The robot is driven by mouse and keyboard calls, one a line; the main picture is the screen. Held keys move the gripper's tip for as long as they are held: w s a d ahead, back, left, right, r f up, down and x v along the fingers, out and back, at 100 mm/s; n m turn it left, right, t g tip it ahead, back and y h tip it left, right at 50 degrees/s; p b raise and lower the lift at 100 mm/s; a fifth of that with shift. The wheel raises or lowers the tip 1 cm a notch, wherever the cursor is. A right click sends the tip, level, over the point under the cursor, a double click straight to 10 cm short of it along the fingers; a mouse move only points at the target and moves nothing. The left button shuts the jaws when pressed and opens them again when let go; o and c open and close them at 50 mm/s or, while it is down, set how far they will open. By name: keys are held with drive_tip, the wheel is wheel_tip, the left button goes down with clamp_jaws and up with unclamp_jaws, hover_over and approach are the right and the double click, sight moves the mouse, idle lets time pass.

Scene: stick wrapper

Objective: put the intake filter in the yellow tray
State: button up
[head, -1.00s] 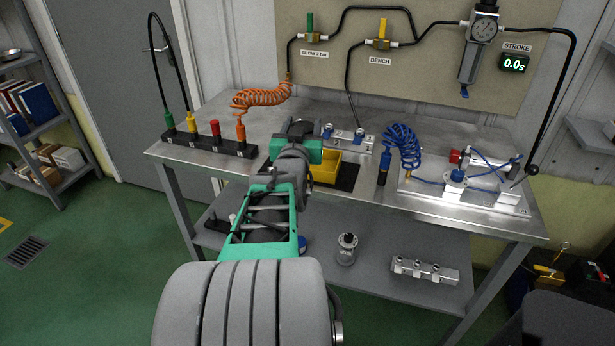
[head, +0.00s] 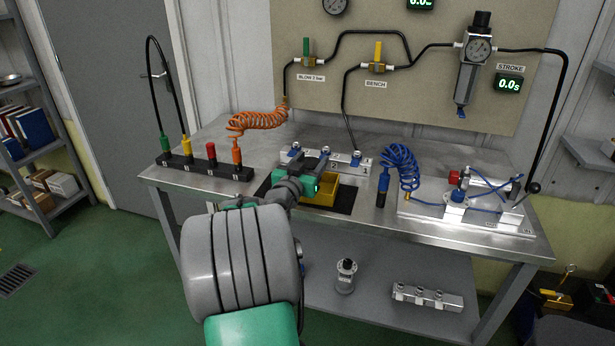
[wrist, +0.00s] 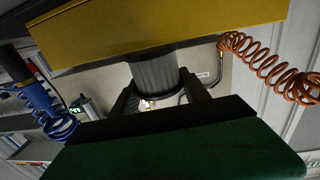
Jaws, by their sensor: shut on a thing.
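The yellow tray (head: 318,198) sits on a black mat on the metal bench; it fills the top of the wrist view (wrist: 170,30). My gripper (wrist: 152,98) is shut on a grey ribbed cylinder, the intake filter (wrist: 155,74). In the wrist view the filter's far end meets the tray's wall and is hidden there; I cannot tell whether it touches the floor of the tray. In the head view my gripper (head: 321,160) is at the tray's back left, and the filter is not clearly visible there.
A metal block with blue fittings (head: 357,160) stands behind the tray. A black rack with coloured plugs (head: 205,167) is to the left. A blue coiled hose (head: 404,165) and a pneumatic plate (head: 470,218) are to the right. An orange coiled hose (head: 258,122) hangs behind.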

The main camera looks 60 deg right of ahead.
drive_tip(key=f, duration=0.2)
drive_tip(key=w+f, duration=0.1)
drive_tip(key=f, duration=0.1)
drive_tip(key=shift+b, duration=0.3)
drive_tip(key=shift+f, duration=0.2)
drive_tip(key=o, duration=1.4)
drive_tip(key=shift+r, duration=0.15)
